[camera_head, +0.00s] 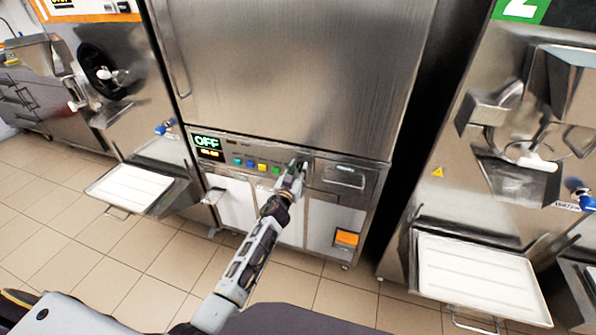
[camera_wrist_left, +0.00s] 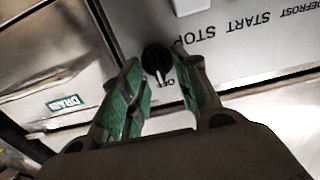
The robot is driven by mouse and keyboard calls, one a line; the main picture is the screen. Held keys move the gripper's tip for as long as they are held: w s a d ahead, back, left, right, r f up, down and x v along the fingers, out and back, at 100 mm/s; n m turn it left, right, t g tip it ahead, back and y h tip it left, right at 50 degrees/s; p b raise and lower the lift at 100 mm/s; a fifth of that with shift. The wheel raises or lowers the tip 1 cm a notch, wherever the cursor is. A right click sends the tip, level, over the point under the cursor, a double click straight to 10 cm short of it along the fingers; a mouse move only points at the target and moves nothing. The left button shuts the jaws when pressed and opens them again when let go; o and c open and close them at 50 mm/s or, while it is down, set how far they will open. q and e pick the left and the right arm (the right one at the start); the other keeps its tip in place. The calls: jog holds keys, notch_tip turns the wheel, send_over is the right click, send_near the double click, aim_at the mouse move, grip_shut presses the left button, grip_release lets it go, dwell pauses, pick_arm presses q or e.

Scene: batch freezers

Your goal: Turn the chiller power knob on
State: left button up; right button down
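The chiller is the tall steel cabinet (camera_head: 290,60) in the middle of the head view. Its lit display (camera_head: 207,143) reads OFF. In the left wrist view a black round power knob (camera_wrist_left: 157,60) with a light pointer sits on the panel beside STOP, with lettering partly hidden near it. My left gripper (camera_head: 297,166) is at the right end of the chiller's control panel. In the left wrist view its green-padded fingers are apart, one on each side of the knob; whether they touch it I cannot tell. In the head view the gripper hides the knob. My right gripper is not in view.
Coloured buttons (camera_head: 250,165) line the panel left of my gripper. A DRAIN drawer (camera_head: 343,177) is just right of it. Batch freezers stand on both sides, with white trays (camera_head: 480,277) jutting out low. Tiled floor (camera_head: 150,262) is clear in front.

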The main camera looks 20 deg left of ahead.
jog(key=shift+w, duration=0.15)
pick_arm(q)
jog(key=shift+c, duration=1)
grip_shut()
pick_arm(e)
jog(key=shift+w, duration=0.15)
